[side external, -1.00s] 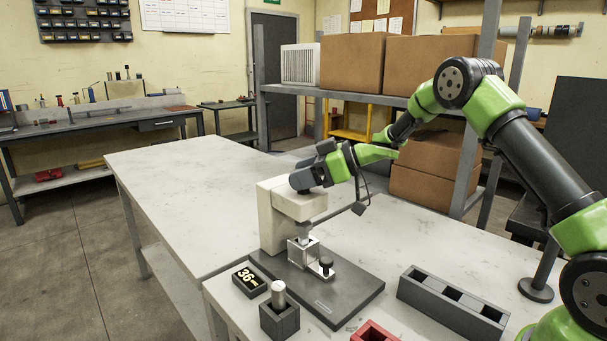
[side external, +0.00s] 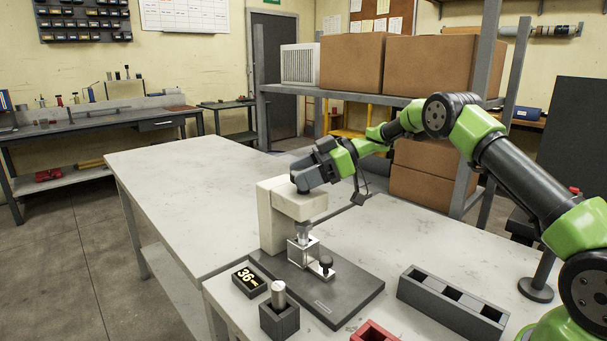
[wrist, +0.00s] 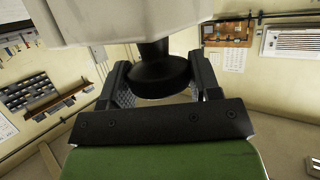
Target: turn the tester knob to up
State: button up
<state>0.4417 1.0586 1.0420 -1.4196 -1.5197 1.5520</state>
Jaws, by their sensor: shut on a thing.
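The tester (side external: 275,228) is a pale block with an overhanging head on a dark base plate (side external: 335,298). Its black round knob (wrist: 158,75) sits between my two fingers in the wrist view, close against the pale body. My gripper (side external: 302,184) is at the top of the head and shut on the knob; the side view mostly hides the knob. A grey spindle (side external: 303,230) shows under the head, above a small metal fixture (side external: 302,252). I cannot read which way the knob is set.
A grey compartment tray (side external: 452,304) lies right; a red bin (side external: 374,332) is at the front edge. The left table is clear.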

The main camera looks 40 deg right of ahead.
jog(key=o, duration=0.9)
jog(key=shift+c, duration=0.2)
jog(key=v, duration=1)
